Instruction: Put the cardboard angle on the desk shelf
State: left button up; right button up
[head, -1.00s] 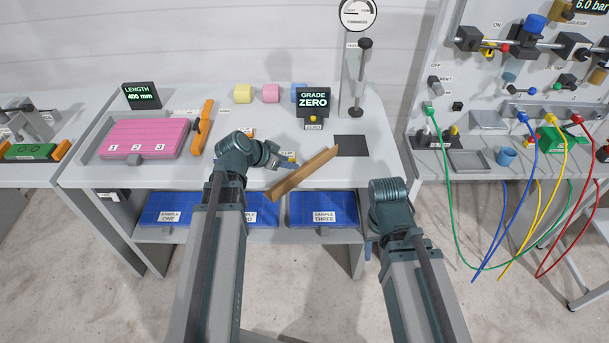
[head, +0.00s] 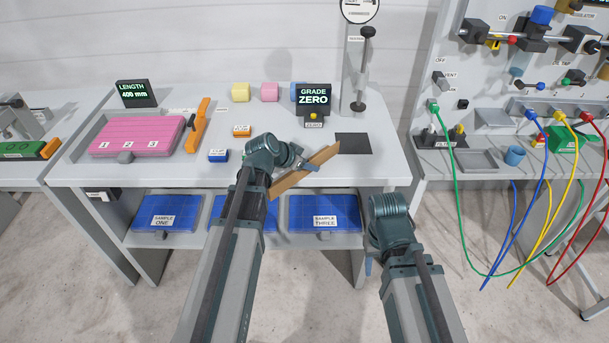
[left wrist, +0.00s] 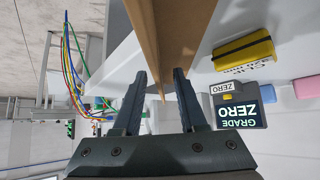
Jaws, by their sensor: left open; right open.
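The cardboard angle (head: 292,181), a long brown folded strip, lies slantwise at the desk's front edge, its near end jutting past the edge. My left gripper (head: 312,165) is over its middle. In the left wrist view the angle (left wrist: 165,35) stretches away from between the open fingers (left wrist: 160,90); I cannot tell whether they touch it. The desk shelf (head: 180,239) is below the desktop and carries blue sample boxes. My right gripper (head: 368,266) is mostly hidden behind its own arm, low in front of the desk's right end.
Blue boxes SAMPLE ONE (head: 168,211) and SAMPLE THREE (head: 322,212) fill much of the shelf, with another partly behind my left arm. A dark square pad (head: 353,144) and the grade display (head: 314,98) are on the desk. Coloured hoses (head: 487,230) hang at right.

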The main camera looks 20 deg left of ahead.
pick_arm(q)
grip_shut()
dwell(1.4)
